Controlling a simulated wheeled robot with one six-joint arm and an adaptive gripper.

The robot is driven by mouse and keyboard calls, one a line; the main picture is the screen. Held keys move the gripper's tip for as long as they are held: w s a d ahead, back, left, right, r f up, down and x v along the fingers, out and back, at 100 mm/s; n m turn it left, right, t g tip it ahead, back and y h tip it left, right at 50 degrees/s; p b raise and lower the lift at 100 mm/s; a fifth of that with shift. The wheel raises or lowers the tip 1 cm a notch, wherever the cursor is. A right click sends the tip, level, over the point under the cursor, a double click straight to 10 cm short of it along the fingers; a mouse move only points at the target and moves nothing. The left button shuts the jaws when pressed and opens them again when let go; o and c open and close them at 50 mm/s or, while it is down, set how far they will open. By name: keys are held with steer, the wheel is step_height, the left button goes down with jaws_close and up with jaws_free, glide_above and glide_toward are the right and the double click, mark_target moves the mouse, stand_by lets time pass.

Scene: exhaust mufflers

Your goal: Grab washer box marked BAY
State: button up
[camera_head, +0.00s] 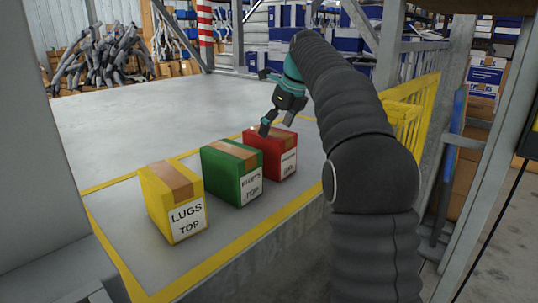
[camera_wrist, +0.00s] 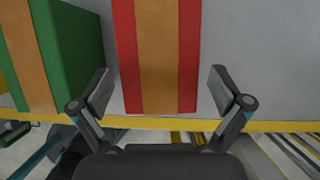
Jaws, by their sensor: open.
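The red box (camera_head: 270,155) with a brown tape strip stands at the far end of a row of three boxes. Its white label (camera_head: 288,165) is too small to read with certainty. My gripper (camera_head: 276,124) is over the red box, pointing down. In the wrist view my gripper (camera_wrist: 161,92) is open, with one finger on each side of the red box (camera_wrist: 187,55) and a gap on both sides. The fingers do not appear to touch it. I cannot tell how far above its top they are.
A green box (camera_head: 230,175) stands left of the red one, close to my left finger in the wrist view (camera_wrist: 75,45). A yellow box (camera_head: 172,203) labelled LUGS TOP stands nearest. Yellow edging (camera_head: 245,240) borders the grey surface. A yellow railing (camera_head: 412,110) is right.

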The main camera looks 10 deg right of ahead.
steer(key=shift+b+x, duration=0.7)
steer(key=shift+x, duration=1.95)
steer(key=shift+s+f, duration=0.1)
steer(key=shift+f, duration=0.1)
steer(key=c, duration=1.3)
